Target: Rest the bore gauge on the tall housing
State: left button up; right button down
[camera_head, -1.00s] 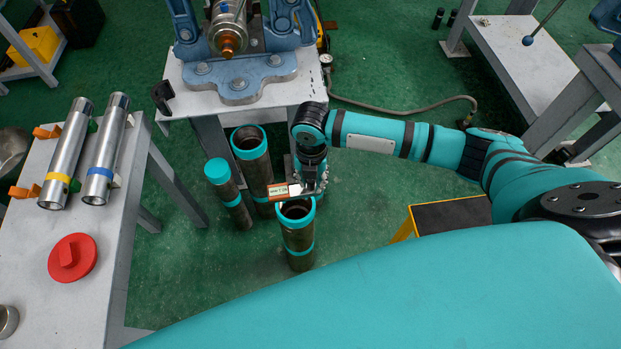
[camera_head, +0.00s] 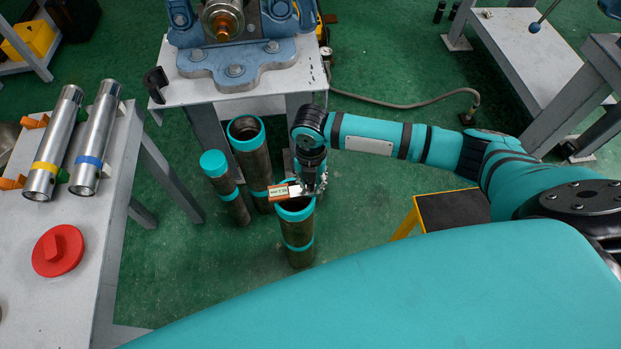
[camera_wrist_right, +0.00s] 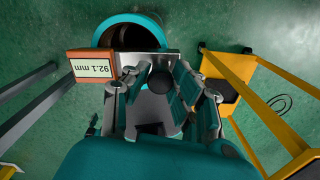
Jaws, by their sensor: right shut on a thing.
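The bore gauge (camera_head: 280,193) has an orange-brown body with a pale readout. In the right wrist view its readout (camera_wrist_right: 94,67) shows 92.1 mm. My right gripper (camera_head: 310,184) is shut on the gauge, at the rim of the front brown pipe-like housing (camera_head: 298,232), which has teal bands and an open top. In the wrist view that open teal rim (camera_wrist_right: 108,24) is just beyond the gauge. I cannot tell whether gauge and rim touch. A wider open housing (camera_head: 254,160) and a thinner, teal-topped one (camera_head: 228,193) stand behind it. I cannot tell which is called tall. My left gripper is out of view.
A grey table (camera_head: 100,225) at left holds two metal cylinders (camera_head: 55,140) (camera_head: 97,135) and a red disc (camera_head: 57,251). A blue vise (camera_head: 236,68) stands on a bench behind. A yellow-framed black step (camera_head: 450,211) stands right of the housings. Green floor lies between.

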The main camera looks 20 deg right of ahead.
jog(key=shift+a+r+p, duration=0.1)
jog(key=shift+p, duration=0.7)
dwell(0.7)
jog(key=shift+f, duration=0.35)
dwell(0.6)
jog(key=c, duration=1)
grip_release()
jog(key=shift+f, duration=0.1)
jog(key=shift+r, duration=0.2)
jog(key=shift+r+p, duration=3.35)
jog(key=shift+p, duration=0.3)
